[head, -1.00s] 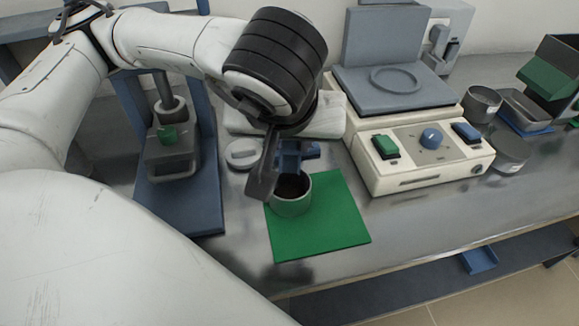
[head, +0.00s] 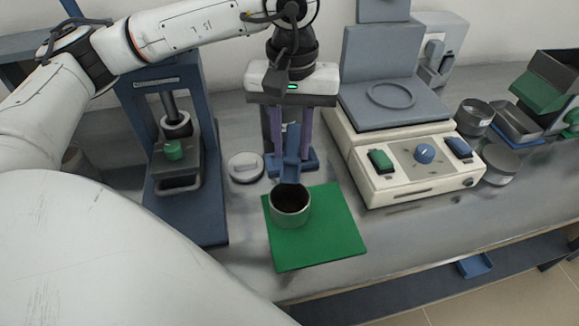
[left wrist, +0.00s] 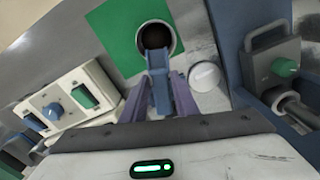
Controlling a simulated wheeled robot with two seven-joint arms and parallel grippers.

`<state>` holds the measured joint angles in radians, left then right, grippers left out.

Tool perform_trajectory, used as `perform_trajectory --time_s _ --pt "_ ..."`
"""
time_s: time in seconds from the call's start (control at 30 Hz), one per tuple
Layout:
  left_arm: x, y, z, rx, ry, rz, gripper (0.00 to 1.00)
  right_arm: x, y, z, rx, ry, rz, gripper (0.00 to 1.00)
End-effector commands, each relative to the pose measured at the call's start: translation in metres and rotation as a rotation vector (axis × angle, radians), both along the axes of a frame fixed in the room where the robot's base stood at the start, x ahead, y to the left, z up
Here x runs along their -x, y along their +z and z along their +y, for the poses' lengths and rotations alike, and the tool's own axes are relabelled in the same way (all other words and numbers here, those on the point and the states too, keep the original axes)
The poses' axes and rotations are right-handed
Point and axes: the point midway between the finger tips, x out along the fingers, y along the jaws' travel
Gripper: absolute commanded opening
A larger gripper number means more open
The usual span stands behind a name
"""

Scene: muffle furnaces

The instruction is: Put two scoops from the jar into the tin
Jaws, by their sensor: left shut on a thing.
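An open grey jar (head: 290,214) with dark contents stands on a green mat (head: 322,240). It also shows in the left wrist view (left wrist: 172,47). My left gripper (head: 291,158) is just behind the jar, its purple fingers pointing down and shut on a blue scoop (head: 291,142). The scoop's end is at the jar's back rim; I cannot tell whether it holds anything. In the left wrist view, the scoop (left wrist: 160,90) reaches toward the jar's mouth. A round grey tin (head: 474,118) stands right of the balance. My right gripper is out of view.
A white lid (head: 245,168) lies left of the gripper. A blue press (head: 190,214) stands at the left. A cream balance (head: 420,190) stands right of the mat. Another round dish (head: 500,165) and a green-and-grey box (head: 540,88) are at the right. The bench front is clear.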

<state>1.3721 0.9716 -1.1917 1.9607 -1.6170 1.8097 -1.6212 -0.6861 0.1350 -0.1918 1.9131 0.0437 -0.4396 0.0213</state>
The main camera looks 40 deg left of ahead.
Motion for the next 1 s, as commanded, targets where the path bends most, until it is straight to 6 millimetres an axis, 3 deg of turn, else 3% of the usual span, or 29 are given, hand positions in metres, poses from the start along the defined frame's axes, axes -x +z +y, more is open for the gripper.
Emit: perform_trajectory --time_s 0.33,0.7,1.0 --pt "-0.002 -0.001 0.001 0.016 0.0 0.025 0.05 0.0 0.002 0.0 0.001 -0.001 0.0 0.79" --pt "-0.014 -0.015 0.008 0.161 0.001 0.256 0.05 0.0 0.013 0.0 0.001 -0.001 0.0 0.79" --pt "-0.014 -0.016 0.009 0.169 -0.001 0.267 0.05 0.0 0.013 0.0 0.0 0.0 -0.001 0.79"
